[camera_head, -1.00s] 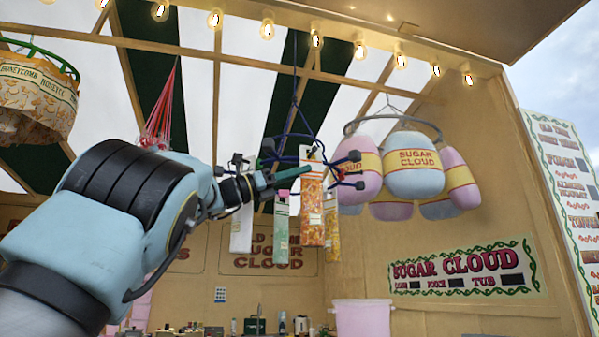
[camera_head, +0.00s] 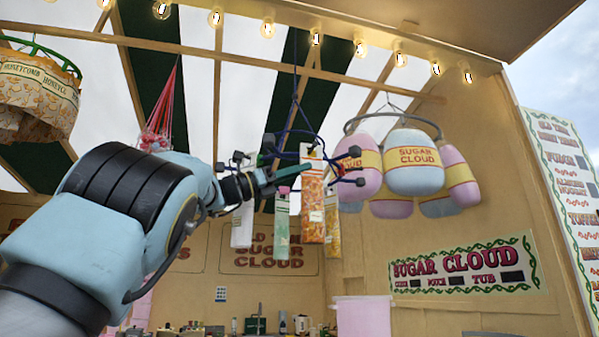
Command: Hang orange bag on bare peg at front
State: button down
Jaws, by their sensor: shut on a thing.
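The orange bag (camera_head: 312,205), a tall narrow packet with a white top, hangs upright at the front of a dark blue hanging rack (camera_head: 292,133) with knob-ended pegs. My gripper (camera_head: 289,173) is at the bag's upper left edge, shut on it. Dark knobs (camera_head: 360,182) show just right of the bag; I cannot tell whether the bag's top is around a peg or only beside it. A white bag (camera_head: 242,226), a green bag (camera_head: 281,228) and a yellow-orange bag (camera_head: 332,222) hang on the rack around it. The bag partly hides the rack's front.
A ring of pink and blue Sugar Cloud tubs (camera_head: 414,170) hangs close on the right. A honeycomb ring (camera_head: 38,95) hangs at upper left, and red strings of sweets (camera_head: 160,125) hang behind my arm. Open air lies below the bags, above a back counter.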

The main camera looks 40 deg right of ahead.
grip_release()
dwell(0.9)
jog(key=b+v, duration=0.7)
jog(key=v, duration=0.3)
dwell(0.6)
jog(key=shift+f, duration=0.1)
dwell(0.5)
